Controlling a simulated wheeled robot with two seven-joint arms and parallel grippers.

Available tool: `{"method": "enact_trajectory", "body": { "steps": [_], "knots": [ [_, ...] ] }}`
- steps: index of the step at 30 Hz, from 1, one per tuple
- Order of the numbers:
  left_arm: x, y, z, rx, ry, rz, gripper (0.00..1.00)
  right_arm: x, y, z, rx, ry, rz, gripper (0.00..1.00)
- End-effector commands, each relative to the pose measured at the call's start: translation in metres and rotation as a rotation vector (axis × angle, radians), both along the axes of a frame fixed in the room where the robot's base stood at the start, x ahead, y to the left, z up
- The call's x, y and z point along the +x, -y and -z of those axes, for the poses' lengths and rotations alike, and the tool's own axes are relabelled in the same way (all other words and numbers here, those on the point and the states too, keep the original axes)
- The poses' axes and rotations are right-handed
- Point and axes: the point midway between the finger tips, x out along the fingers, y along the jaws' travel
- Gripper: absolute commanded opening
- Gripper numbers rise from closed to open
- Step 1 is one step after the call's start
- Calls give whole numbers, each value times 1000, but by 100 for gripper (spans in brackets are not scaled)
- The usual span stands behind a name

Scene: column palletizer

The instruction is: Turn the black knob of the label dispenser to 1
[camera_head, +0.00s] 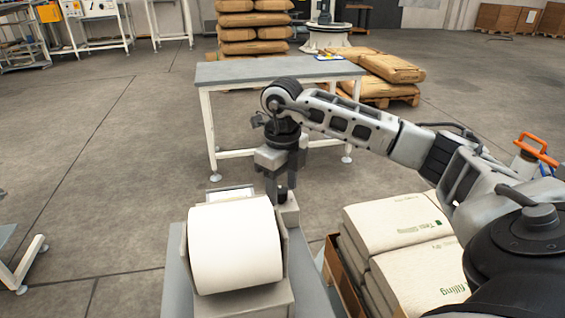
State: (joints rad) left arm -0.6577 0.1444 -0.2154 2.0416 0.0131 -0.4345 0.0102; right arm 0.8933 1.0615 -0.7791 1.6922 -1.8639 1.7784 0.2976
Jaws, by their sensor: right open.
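The label dispenser (263,301) stands at the lower middle with a large white label roll (235,246) on it. The black knob (282,194) shows as a small dark shape at the dispenser's back right, on a grey block. My right gripper (280,184) points down over that block, with its fingers apart on either side of the knob. It is open. Whether the fingers touch the knob cannot be told, and the knob's scale and setting are not readable. My left gripper is not in view.
The dispenser rests on a grey stand (176,290). Stacked filling bags (400,225) in a box lie close to its right, under my right arm. A grey table (232,72) with white legs stands behind. Brown sacks (252,33) are piled further back.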

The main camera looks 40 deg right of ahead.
Motion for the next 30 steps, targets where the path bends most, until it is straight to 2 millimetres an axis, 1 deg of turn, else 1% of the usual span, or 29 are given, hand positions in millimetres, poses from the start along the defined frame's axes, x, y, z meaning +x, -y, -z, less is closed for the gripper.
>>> {"method": "enact_trajectory", "body": {
  "steps": [5,11,12,14,15,18,20,24,30],
  "knots": [
    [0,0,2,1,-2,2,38,1,0,-30,1,8,0,51],
    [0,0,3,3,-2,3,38,1,0,-80,1,9,0,51],
    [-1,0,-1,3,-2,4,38,1,0,-92,0,8,0,51],
    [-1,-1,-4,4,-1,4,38,1,0,-107,0,9,1,51],
    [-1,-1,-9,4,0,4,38,1,0,-117,-1,7,1,51],
    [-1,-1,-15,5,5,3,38,0,1,-136,-1,6,1,51],
    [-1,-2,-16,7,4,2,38,0,1,-143,-1,6,1,51],
    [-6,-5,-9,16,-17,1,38,0,0,-154,0,5,2,51],
    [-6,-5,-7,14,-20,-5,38,0,0,-156,0,2,1,51]
  ]
}}
